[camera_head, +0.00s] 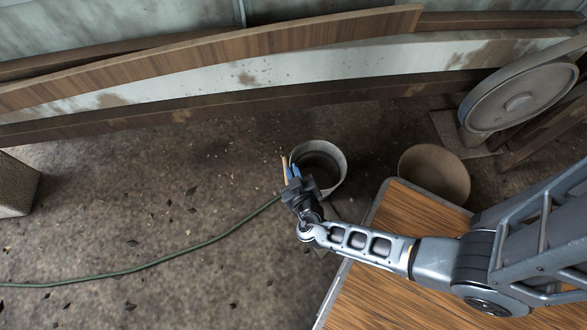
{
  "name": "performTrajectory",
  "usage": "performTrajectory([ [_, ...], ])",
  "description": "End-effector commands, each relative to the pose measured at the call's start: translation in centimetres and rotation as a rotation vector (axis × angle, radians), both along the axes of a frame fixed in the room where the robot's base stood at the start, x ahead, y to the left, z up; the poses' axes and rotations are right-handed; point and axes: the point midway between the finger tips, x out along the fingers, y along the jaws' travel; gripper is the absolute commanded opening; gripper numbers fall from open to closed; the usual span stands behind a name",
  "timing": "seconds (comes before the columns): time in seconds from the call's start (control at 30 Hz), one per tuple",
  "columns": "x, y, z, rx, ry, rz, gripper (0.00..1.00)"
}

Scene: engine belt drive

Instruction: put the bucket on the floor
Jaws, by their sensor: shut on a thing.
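A grey-white bucket (338,153) is in the middle of the head view, its open mouth facing up and its inside dark. My gripper (289,170) is at the bucket's left rim, shut on it. The gripper body and wrist hide part of the bucket's lower left side. The brown, littered floor (130,225) lies below. I cannot tell whether the bucket's base touches the floor or hangs above it.
A wooden table (405,225) stands at lower right under my arm. A brown round container (435,172) is behind it. A green hose (150,264) crosses the floor. A grey block (15,187) is at the left edge. A wheel (518,98) is at upper right.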

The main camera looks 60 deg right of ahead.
Motion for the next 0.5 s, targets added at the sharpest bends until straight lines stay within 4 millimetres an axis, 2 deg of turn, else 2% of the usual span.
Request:
performTrajectory([
  [0.07, 0.04, -0.04, -0.9, -0.001, -0.001, -0.001, 0.0],
  [0.3, 0.03, -0.04, -0.75, -0.001, -0.001, -0.001, 0.0],
  [0.33, -0.01, -0.02, -0.82, 0.001, -0.001, 0.0, 0.11],
  [0.5, 0.0, -0.03, -0.8, 0.001, -0.001, 0.0, 0.27],
])
